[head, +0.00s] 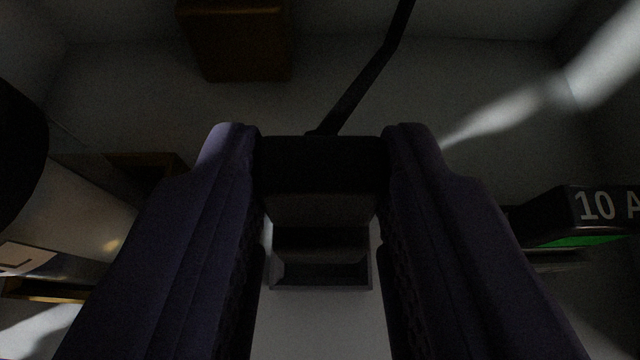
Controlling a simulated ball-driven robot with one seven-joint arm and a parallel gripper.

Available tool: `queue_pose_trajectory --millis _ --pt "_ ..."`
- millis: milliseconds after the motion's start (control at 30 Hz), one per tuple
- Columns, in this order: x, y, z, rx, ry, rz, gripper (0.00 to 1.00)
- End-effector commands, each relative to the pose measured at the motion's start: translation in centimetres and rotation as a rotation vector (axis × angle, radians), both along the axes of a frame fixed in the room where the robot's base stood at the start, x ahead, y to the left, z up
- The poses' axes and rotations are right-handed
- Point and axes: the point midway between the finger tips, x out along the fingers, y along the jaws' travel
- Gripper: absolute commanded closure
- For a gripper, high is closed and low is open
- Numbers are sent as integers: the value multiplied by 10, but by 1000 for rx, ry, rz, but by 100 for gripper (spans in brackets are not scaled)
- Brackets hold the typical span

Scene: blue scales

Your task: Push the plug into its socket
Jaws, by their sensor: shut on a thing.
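My gripper (321,150) reaches up the middle of the head view, its two dark purple fingers on either side of a black plug. It is shut on the plug (320,166), a blocky body with a grey lower face. A black cable runs from the plug's top up and to the right. The socket (321,288), a grey rectangular frame with a dark opening, shows between the fingers just below the plug in the picture. The plug covers its upper part. I cannot tell the gap between plug and socket.
A brown block (238,42) is at the top left. A black box marked "10 A" (590,208) with a green strip is at the right. A pale shiny body (75,215) and a dark rounded shape (18,150) are at the left. The pale surface beyond the gripper is mostly bare.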

Motion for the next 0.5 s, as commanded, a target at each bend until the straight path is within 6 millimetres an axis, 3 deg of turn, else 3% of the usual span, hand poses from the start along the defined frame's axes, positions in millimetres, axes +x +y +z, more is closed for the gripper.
queue_pose_trajectory --millis 500 --pt "-1 0 -22 0 2 -1 97"
